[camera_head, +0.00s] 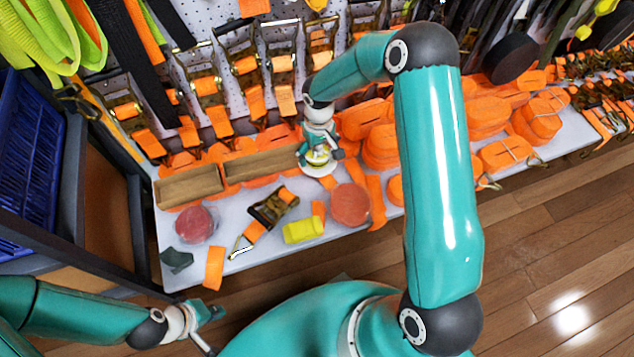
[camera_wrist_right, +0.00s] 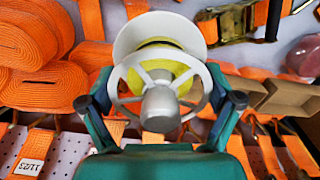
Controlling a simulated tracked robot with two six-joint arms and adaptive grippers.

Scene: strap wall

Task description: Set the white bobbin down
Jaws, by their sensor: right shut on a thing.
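The white bobbin (camera_head: 318,169) has white flanges and a yellow core. It is in my right gripper (camera_head: 319,147), over the back middle of the light shelf top (camera_head: 236,262). In the right wrist view the bobbin (camera_wrist_right: 160,38) sits between the two fingers of the right gripper (camera_wrist_right: 162,100), its spoked flange facing the camera. I cannot tell whether its far flange touches the shelf. My left gripper (camera_head: 207,326) is empty, its fingers apart, low at the left in front of the shelf.
Two cardboard trays (camera_head: 190,187) (camera_head: 262,167) are left of the bobbin. Orange strap rolls (camera_head: 380,146) crowd its right. A red disc (camera_head: 350,204), yellow piece (camera_head: 303,230), ratchet buckle (camera_head: 273,207) and pink disc (camera_head: 196,224) lie in front. A blue crate (camera_head: 28,135) is at left.

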